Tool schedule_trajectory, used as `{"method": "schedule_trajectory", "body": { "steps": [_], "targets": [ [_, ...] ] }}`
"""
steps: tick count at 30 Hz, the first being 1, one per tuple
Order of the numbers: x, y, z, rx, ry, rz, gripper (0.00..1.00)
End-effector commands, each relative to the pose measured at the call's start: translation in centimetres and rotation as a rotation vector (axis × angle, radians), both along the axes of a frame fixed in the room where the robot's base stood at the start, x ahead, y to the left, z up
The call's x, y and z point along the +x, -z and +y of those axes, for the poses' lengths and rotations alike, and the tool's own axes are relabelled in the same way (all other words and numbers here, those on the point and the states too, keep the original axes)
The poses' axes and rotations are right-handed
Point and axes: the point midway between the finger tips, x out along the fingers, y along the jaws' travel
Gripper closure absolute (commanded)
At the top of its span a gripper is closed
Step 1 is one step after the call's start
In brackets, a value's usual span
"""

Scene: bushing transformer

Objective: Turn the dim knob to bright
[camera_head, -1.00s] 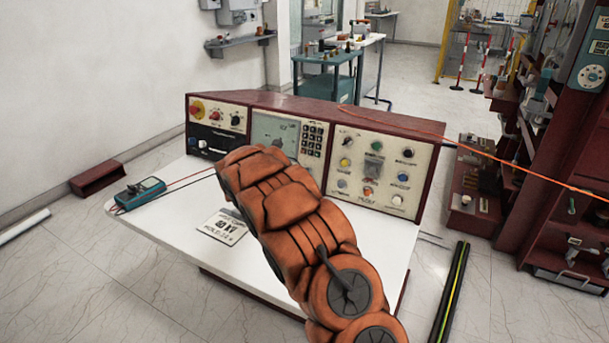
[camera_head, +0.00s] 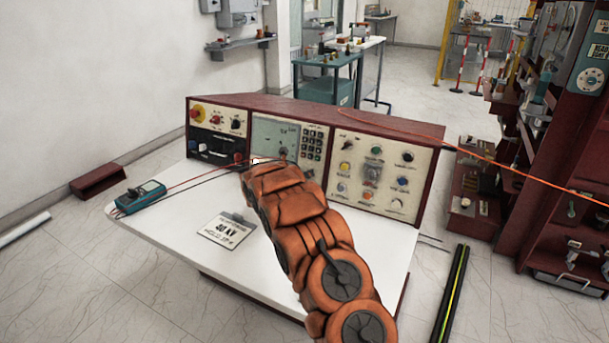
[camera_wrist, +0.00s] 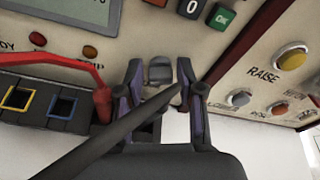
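The console's sloped front panel (camera_head: 386,165) carries several knobs and buttons. In the wrist view a grey knob-like part (camera_wrist: 160,72) stands on the panel between the fingertips of my gripper (camera_wrist: 159,66). No label for it is readable, so I cannot tell whether it is the dim knob. The two fingers are apart, one on each side of it, with small gaps showing. In the head view my orange arm hides most of my gripper and the lower middle of the panel.
Red and black leads run from a teal multimeter (camera_head: 140,197) to the console. In the wrist view the red lead (camera_wrist: 75,64) is left of the fingers and a black lead (camera_wrist: 115,130) crosses in front. A 40 kV placard (camera_head: 227,231) lies on the white desktop.

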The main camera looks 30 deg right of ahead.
Motion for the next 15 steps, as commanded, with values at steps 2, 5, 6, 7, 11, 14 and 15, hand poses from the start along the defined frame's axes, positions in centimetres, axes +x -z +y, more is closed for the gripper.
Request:
{"method": "schedule_trajectory", "body": {
  "steps": [2,5,6,7,11,14,15],
  "targets": [
    [0.11,0.13,-0.24,0.000,0.000,0.000,0.62],
    [0.17,0.18,-0.35,0.000,0.001,0.000,0.62],
    [0.18,0.17,-0.36,0.000,0.001,0.000,0.62],
    [0.17,0.18,-0.37,0.000,0.001,0.000,0.62],
    [0.16,0.16,-0.36,0.000,0.001,0.000,0.62],
    [0.16,0.16,-0.36,0.000,0.001,0.000,0.71],
    [0.16,0.16,-0.36,0.000,0.001,0.000,0.75]
  ]
}}
